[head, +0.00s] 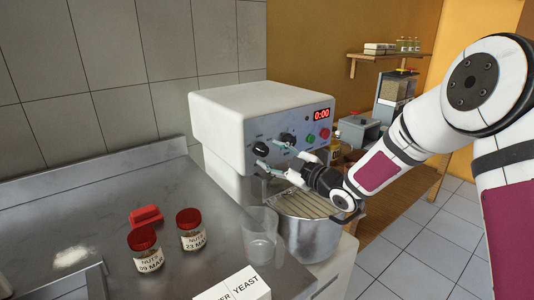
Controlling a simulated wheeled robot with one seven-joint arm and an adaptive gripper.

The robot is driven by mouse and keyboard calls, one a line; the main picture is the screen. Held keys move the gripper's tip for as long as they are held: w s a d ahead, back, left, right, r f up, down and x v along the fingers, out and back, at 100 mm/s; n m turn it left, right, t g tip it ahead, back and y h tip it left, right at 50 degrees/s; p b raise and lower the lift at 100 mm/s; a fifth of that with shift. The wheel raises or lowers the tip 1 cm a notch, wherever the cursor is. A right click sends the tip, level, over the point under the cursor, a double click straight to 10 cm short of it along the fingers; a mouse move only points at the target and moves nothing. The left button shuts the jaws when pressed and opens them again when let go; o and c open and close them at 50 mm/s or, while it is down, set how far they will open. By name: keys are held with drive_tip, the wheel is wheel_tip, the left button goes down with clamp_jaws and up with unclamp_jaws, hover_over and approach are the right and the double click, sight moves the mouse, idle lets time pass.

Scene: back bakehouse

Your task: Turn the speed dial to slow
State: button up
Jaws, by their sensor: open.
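A white mixer (232,105) stands against the tiled wall. Its front panel has two black dials, a left dial (261,149) and a right dial (288,140). Small print surrounds them, too small to read, so I cannot tell which is the speed dial or where either points. My gripper (269,156) is open in front of the panel, its fingers close to the two dials. I cannot tell whether a finger touches either dial. The fingers partly cover the panel below the dials.
A red display (322,114) reads 0:00, above a green button (310,139) and a red button (325,134). A metal bowl (307,240) sits below my gripper. A clear jug (261,236), red-lidded jars (144,252) and a yeast box (235,288) stand on the left worktop.

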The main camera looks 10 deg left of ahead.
sight(265, 152)
drive_tip(key=shift+x, duration=1.55)
drive_tip(key=c, duration=1.1)
drive_tip(key=shift+c, duration=0.2)
drive_tip(key=m+b, duration=0.2)
drive_tip(key=m, duration=0.3)
drive_tip(key=shift+d+f+m+t, duration=0.1)
drive_tip(key=shift+f+m+t, duration=0.05)
drive_tip(key=shift+m+t, duration=0.15)
drive_tip(key=m, duration=0.6)
drive_tip(key=shift+t+b, duration=0.35)
drive_tip(key=shift+t, duration=0.05)
drive_tip(key=shift+m, duration=0.4)
